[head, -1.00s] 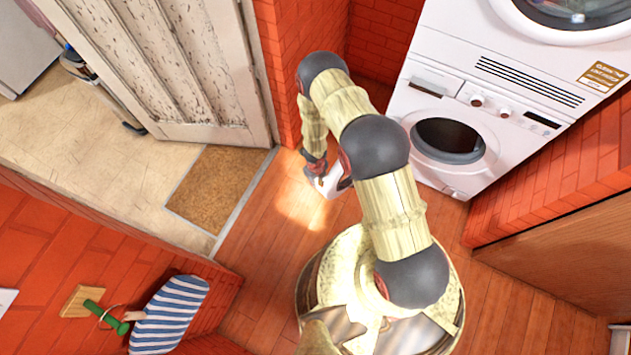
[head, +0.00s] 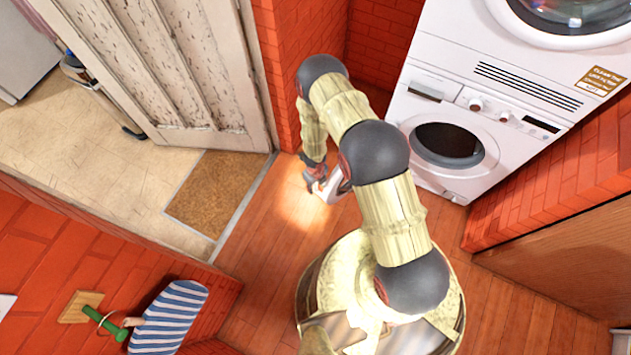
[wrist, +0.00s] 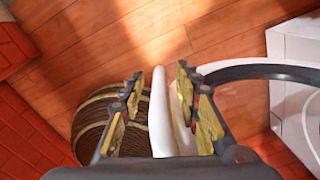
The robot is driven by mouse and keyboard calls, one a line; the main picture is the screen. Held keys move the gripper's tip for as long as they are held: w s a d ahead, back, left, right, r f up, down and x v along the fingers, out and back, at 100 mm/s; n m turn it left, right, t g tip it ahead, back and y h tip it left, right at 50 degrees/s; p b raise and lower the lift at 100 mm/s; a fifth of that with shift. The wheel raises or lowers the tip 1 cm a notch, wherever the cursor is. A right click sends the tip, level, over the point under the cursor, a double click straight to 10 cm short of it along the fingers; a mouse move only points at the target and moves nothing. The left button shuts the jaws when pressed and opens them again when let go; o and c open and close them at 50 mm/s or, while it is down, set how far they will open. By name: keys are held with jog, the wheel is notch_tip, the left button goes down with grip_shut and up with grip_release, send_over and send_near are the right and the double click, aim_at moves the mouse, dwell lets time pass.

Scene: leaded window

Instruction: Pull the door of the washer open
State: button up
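The washer (head: 478,188) is the lower white machine at the right of the head view, with a dark round opening. Its door is swung out, mostly hidden behind my arm in the head view; its pale free edge (head: 333,186) shows beside my gripper (head: 315,182). In the wrist view the door's white rim (wrist: 160,115) stands between the two fingers of my gripper (wrist: 158,82). The right finger is against or very close to the rim; a gap shows at the left finger. The door's dark ring (wrist: 260,70) runs right towards the washer (wrist: 295,90).
A second white machine (head: 440,50) sits above the washer. A brick wall (head: 285,60) and a weathered door (head: 165,60) stand left of my arm. A doormat (head: 215,190) lies at the threshold. Wooden floor (head: 262,235) is clear between mat and base.

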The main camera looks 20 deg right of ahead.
notch_tip(320, 180, up, 11)
jog(key=shift+a+r, duration=0.1)
jog(key=shift+r, duration=0.05)
dwell(0.4)
dwell(0.5)
jog(key=w+a+r+n+t+y, duration=0.15)
jog(key=r+n, duration=0.25)
jog(key=r, duration=0.8)
jog(key=w+a+r+n+t+y, duration=0.1)
jog(key=w+a+r+n, duration=0.3)
jog(key=r, duration=0.8)
jog(key=w+a+r+n+t+y, duration=0.15)
jog(key=r+n, duration=0.35)
jog(key=r, duration=0.7)
jog(key=s+d+r+n+t+h, duration=0.1)
jog(key=s+d+r+n, duration=0.2)
jog(key=s+r+n, duration=0.55)
jog(key=s+d+r+n+h, duration=0.1)
jog(key=s+d+r+n, duration=0.3)
jog(key=s+r, duration=0.65)
jog(key=s+d+r+n+h, duration=0.1)
jog(key=s+d+r+n, duration=0.4)
jog(key=s, duration=0.2)
jog(key=shift+s+t+h, duration=0.25)
jog(key=shift+t+h, duration=0.05)
jog(key=shift+h, duration=0.1)
